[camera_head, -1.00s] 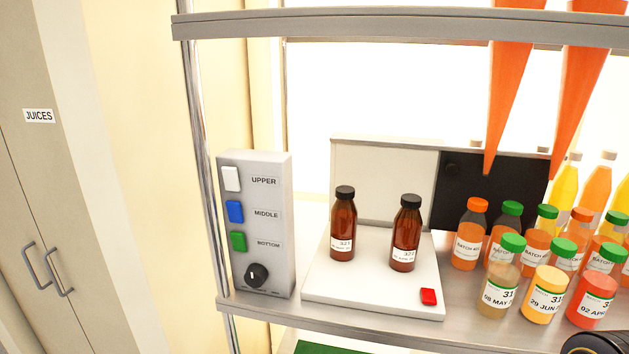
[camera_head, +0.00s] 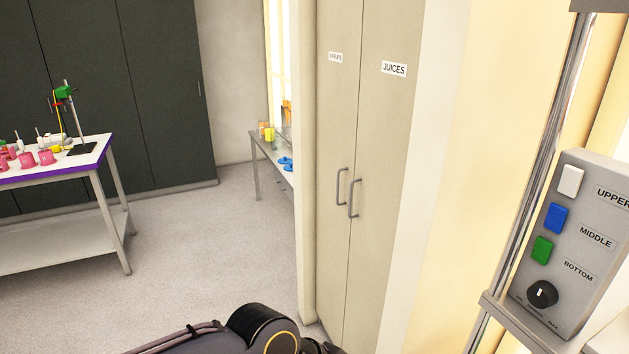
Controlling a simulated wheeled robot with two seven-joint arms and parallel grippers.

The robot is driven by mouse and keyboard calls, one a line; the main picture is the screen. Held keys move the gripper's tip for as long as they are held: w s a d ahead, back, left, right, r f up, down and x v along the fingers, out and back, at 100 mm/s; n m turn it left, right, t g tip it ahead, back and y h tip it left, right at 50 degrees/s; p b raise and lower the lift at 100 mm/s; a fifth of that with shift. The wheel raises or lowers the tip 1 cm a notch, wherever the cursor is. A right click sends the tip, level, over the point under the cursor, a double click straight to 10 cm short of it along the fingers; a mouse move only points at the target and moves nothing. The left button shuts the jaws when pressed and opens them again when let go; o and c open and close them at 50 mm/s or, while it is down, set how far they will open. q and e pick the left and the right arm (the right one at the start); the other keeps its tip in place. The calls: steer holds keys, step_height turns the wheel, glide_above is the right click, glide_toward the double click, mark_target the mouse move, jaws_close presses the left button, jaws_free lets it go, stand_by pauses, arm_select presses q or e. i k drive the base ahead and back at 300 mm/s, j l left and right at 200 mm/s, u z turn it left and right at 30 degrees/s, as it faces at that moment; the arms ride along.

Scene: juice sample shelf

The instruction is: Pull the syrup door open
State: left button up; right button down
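A tall beige cabinet with two doors stands right of centre. Its left door (camera_head: 335,120), with a small label that seems to read SYRUPS (camera_head: 335,57), is shut. The right door (camera_head: 385,130), labelled JUICES (camera_head: 394,69), is shut too. Each door has a grey vertical bar handle near the middle seam, the left one (camera_head: 341,186) and the right one (camera_head: 353,197). A dark arm part of mine shows at the bottom edge, well below and in front of the cabinet. Neither gripper's fingers are in view.
A control box (camera_head: 575,250) with coloured buttons hangs on the shelf post at the right. A white table (camera_head: 60,174) with pink containers stands at the left. A side table (camera_head: 270,160) is behind the cabinet. The grey floor (camera_head: 200,250) between is clear. Dark cabinets (camera_head: 150,90) line the back.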

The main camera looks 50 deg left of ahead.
mark_target(339, 31)
steer(key=u, duration=1.5)
steer(key=i+j+u, duration=0.35)
steer(key=i+u, duration=0.35)
steer(key=i+j, duration=0.05)
steer(key=i, duration=0.05)
